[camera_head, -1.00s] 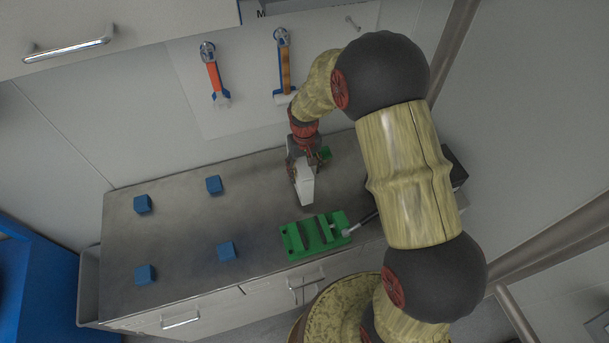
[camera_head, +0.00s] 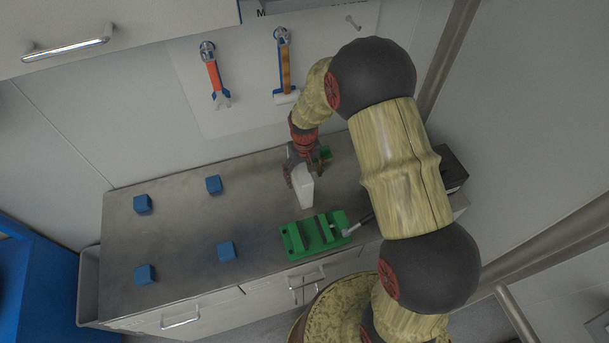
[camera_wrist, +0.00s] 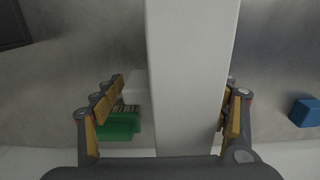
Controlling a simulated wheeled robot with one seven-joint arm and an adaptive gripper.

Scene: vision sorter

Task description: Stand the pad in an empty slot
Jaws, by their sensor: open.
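My gripper (camera_head: 304,178) is open above the back part of the bench; its spread fingers also show in the wrist view (camera_wrist: 176,95). A long pale block (camera_wrist: 188,75) fills the space between the fingers in the wrist view. It hangs at my gripper in the head view (camera_head: 304,188); I cannot tell whether it is part of my wrist. A small green piece (camera_wrist: 118,126) with a striped brown part and a pale piece lies by the left finger, partly covered. I cannot tell for sure which is the pad. The green slotted rack (camera_head: 292,243) stands at the front, its slots dark.
Several blue cubes (camera_head: 227,251) are spread over the left of the steel bench (camera_head: 180,225). A silver-tipped rod (camera_head: 348,231) lies at the rack's right end. A dark box (camera_head: 453,167) stands at the right. Tools hang on the back wall. The bench middle is free.

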